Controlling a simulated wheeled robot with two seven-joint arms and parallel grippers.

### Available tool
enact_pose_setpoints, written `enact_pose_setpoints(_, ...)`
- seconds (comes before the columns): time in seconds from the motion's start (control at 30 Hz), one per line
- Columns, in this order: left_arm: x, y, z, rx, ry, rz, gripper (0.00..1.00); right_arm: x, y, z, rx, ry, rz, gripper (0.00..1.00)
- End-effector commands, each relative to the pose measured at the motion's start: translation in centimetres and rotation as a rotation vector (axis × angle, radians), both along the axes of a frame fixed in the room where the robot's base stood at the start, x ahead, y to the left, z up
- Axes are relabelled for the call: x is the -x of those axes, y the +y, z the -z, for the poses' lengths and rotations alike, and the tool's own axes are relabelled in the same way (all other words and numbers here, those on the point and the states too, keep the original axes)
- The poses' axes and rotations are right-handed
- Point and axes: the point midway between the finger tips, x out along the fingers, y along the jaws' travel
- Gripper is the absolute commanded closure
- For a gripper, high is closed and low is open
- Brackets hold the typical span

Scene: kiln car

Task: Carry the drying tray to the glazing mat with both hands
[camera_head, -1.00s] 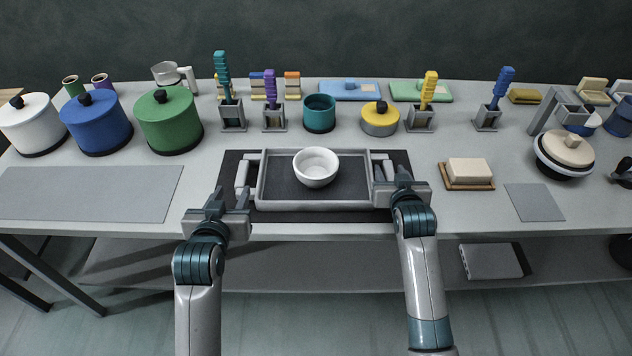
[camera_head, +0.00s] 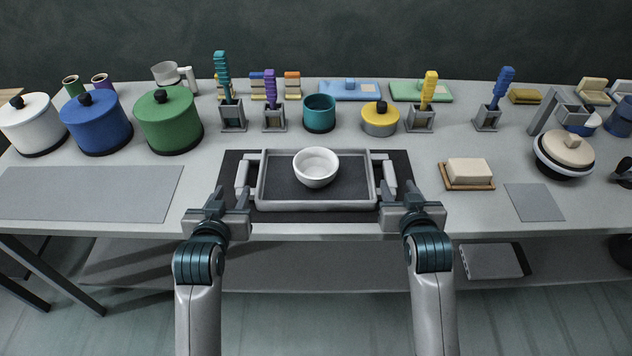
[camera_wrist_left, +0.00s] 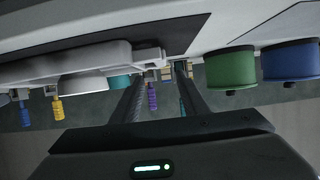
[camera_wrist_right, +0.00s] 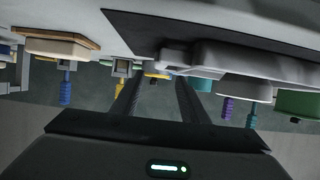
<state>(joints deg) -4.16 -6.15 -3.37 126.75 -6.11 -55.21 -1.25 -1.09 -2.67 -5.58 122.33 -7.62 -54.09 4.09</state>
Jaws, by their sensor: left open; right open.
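The drying tray (camera_head: 318,205) is grey with a raised rim and a pale handle on each side. It rests on a dark mat (camera_head: 232,158) at the table's front middle, with a white bowl (camera_head: 316,165) standing in it. A grey mat (camera_head: 90,192) lies bare at the left; I cannot tell which mat is the glazing mat. My left gripper (camera_head: 230,196) is open and empty, just in front of the tray's left handle (camera_head: 243,174). My right gripper (camera_head: 412,196) is open and empty, in front of and slightly right of the right handle (camera_head: 389,174).
White, blue (camera_head: 97,124) and green (camera_head: 168,122) pots stand behind the grey mat. A teal cup (camera_head: 319,113), a yellow-lidded pot (camera_head: 380,119) and tool holders stand behind the tray. A soap-like block (camera_head: 468,170) on a wooden board and a small grey mat (camera_head: 534,202) lie right.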

Motion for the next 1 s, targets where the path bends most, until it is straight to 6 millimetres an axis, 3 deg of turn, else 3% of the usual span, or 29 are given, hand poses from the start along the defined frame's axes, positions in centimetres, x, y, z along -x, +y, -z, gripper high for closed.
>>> enact_pose_setpoints(0.1,0.0,0.0,0.0,0.000,0.000,0.000,0.60,1.4,0.0,-0.5,0.000,0.000,0.000,0.60)
enact_pose_setpoints(0.3,0.0,0.0,0.0,0.000,0.000,0.000,0.60,2.5,0.0,-1.0,0.001,0.000,0.000,0.60)
enact_pose_setpoints(1.0,0.0,0.0,0.0,0.000,0.000,0.000,0.60,2.5,0.0,-1.0,0.001,0.000,0.000,0.60)
